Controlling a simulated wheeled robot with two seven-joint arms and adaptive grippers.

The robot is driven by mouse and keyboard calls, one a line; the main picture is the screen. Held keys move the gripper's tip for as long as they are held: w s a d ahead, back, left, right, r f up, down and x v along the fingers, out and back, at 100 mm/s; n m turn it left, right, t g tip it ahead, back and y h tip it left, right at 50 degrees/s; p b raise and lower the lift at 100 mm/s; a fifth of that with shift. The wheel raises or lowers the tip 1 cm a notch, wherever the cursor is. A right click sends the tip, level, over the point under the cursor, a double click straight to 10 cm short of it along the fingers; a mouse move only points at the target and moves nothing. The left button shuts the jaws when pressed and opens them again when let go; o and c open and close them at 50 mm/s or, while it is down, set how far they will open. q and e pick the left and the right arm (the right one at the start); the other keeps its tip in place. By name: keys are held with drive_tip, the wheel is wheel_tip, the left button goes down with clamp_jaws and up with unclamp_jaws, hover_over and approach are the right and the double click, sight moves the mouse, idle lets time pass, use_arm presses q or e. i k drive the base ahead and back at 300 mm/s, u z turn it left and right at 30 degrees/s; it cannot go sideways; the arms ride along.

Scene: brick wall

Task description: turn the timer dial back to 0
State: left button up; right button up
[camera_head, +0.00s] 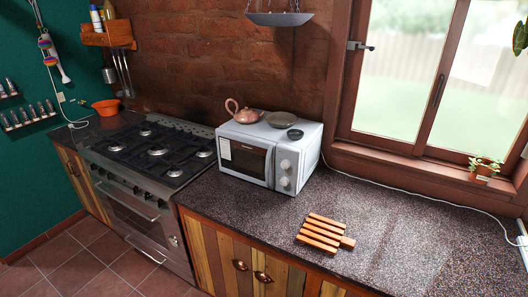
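A white microwave (246,129) stands on the dark speckled counter, its door shut. Its control panel on the right of the front has two round dials, an upper dial (285,164) and a lower dial (284,181). Their markings are too small to read, so I cannot tell which is the timer dial or where it points. Neither of my grippers is in view, and nothing touches the dials.
A slatted wooden trivet (322,235) lies on the counter (400,215) in front. A gas stove (150,150) adjoins left. The counter's right side is mostly clear.

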sight(285, 164)
drive_tip(key=u, duration=1.65)
drive_tip(key=i, duration=2.35)
drive_tip(key=z, duration=2.2)
